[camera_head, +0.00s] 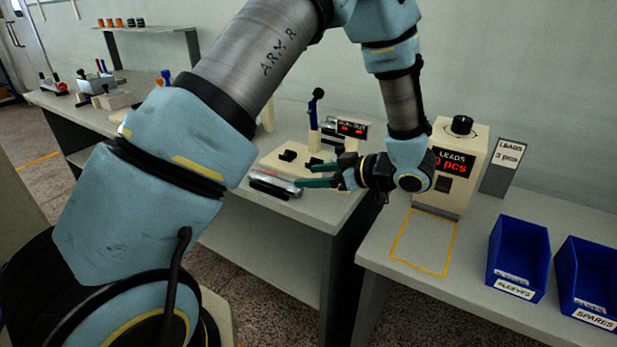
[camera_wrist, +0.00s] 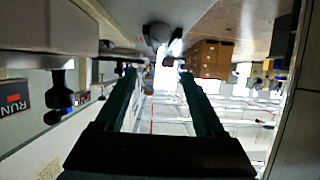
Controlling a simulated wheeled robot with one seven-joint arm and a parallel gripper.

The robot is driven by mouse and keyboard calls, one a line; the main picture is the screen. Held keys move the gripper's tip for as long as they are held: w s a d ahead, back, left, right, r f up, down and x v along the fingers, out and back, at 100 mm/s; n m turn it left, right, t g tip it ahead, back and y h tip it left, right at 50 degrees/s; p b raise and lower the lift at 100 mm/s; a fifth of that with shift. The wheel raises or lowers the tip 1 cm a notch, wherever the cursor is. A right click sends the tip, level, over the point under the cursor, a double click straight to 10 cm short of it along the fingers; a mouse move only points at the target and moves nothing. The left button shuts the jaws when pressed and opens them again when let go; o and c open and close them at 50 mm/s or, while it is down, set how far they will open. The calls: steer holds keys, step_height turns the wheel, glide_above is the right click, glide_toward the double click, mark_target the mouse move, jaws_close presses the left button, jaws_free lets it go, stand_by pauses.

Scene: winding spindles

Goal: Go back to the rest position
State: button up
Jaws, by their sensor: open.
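My gripper (camera_head: 306,176) is at the end of my raised arm, in the middle of the head view. Its two green fingers point left and stand apart, with nothing between them. In the wrist view the fingers (camera_wrist: 160,72) are also spread and empty. In the head view the gripper appears in front of a beige fixture (camera_head: 275,158) with black blocks on the middle bench. I cannot tell the exact gap between them. A silver bar-like part (camera_head: 277,181) shows at the fixture's front, just below the fingers.
A leads dispenser (camera_head: 465,135) stands right of my wrist, behind a yellow outlined square (camera_head: 423,240). Blue bins for sleeves (camera_head: 517,250) and spares (camera_head: 590,275) are at the right. A blue-handled lever (camera_head: 314,110) and a small red display (camera_head: 352,128) rise behind the gripper.

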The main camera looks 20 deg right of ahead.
steer(key=w+a+r+m+h, duration=0.2)
steer(key=w+r+m+h, duration=0.1)
steer(key=w+h, duration=0.25)
steer(key=w+a+r+m+h, duration=0.2)
steer(key=w+a+h, duration=0.1)
steer(key=w+h, duration=0.3)
steer(key=s+a+m+g+y, duration=0.2)
steer(key=s+a+g, duration=0.6)
steer(key=s+a, duration=0.9)
steer(key=a+m, duration=0.2)
steer(key=shift+a+m, duration=0.15)
steer(key=shift+m, duration=0.25)
